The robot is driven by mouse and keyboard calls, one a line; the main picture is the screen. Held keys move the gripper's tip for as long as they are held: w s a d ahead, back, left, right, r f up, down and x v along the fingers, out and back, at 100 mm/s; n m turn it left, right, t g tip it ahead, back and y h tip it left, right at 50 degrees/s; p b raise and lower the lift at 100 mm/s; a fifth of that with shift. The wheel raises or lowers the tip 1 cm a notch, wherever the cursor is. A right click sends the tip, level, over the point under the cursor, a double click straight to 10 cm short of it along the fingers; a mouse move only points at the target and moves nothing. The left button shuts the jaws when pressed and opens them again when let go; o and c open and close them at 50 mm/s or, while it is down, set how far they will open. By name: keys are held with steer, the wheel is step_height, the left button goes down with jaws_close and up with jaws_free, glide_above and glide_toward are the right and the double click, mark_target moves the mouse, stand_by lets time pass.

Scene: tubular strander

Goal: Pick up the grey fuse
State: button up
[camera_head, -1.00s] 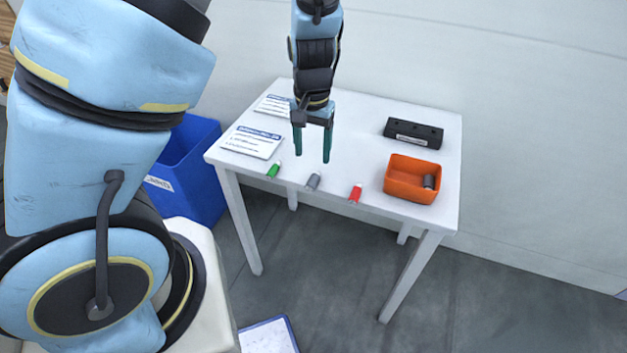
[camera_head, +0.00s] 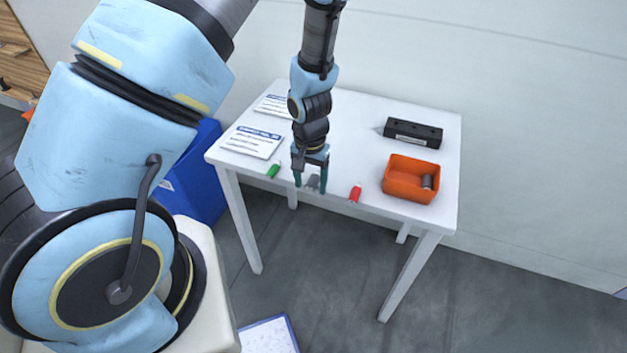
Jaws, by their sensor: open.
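The grey fuse (camera_head: 312,182) lies near the front edge of the white table (camera_head: 358,135), between a green fuse (camera_head: 273,171) and a red fuse (camera_head: 355,194). My gripper (camera_head: 310,188) points down at the grey fuse with its dark green fingers open, one on each side of it in the picture. The fingers and palm partly hide the fuse. I cannot tell whether the fingers touch it or how far they are above the tabletop.
An orange bin (camera_head: 411,180) with a dark grey piece (camera_head: 427,182) inside stands at the right. A black block (camera_head: 413,132) is behind it. Printed cards (camera_head: 252,142) lie at the left. A blue bin (camera_head: 195,180) stands on the floor left of the table.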

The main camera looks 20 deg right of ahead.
jaws_close()
stand_by(0.4)
stand_by(0.5)
